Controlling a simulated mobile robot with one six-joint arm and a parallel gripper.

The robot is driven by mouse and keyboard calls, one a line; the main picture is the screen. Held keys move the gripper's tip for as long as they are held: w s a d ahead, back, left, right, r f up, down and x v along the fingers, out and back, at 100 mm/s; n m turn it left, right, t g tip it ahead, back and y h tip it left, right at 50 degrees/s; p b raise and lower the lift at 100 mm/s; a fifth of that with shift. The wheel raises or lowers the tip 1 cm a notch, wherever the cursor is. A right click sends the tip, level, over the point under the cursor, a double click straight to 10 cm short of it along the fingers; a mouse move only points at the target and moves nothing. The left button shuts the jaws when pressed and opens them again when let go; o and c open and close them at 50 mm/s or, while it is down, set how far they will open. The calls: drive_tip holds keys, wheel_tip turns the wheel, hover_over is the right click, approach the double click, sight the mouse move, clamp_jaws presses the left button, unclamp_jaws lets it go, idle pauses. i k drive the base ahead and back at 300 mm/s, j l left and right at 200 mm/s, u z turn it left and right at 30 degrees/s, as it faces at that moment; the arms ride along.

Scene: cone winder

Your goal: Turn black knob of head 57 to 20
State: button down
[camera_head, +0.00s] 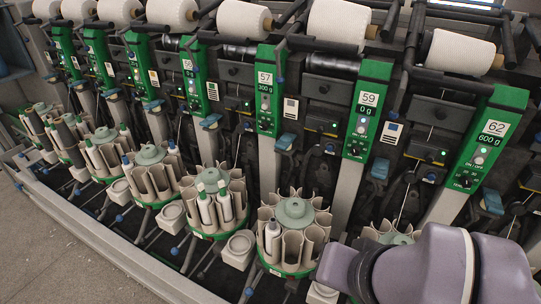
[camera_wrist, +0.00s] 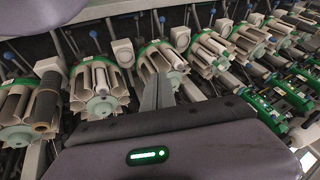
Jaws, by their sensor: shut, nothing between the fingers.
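The green panel of head 57 (camera_head: 266,90) stands upright left of the right half of the head view, with a white "57" label and a small display in grams. Its black knob (camera_head: 263,125) is low on the panel, below the ON/OFF button; it is too small to read its setting. My gripper (camera_wrist: 158,92) shows in the wrist view with its two grey fingers shut together and empty, above the bobbin magazines. In the head view only my purple-grey arm shows at the lower right, apart from the panel of head 57. I cannot pick out head 57 in the wrist view.
Panels of head 59 (camera_head: 367,110) and head 62 (camera_head: 486,140) stand to the right, with more panels to the left. Round bobbin magazines (camera_head: 294,212) line the front. White yarn cones (camera_head: 243,20) sit above. Open floor (camera_head: 60,250) lies at the lower left.

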sight(264, 126)
drive_tip(key=i+j+z, duration=0.3)
drive_tip(key=j+z, duration=0.2)
drive_tip(key=j, duration=1.05)
drive_tip(key=j+z, duration=0.45)
drive_tip(key=j, duration=1.15)
drive_tip(key=i, duration=0.05)
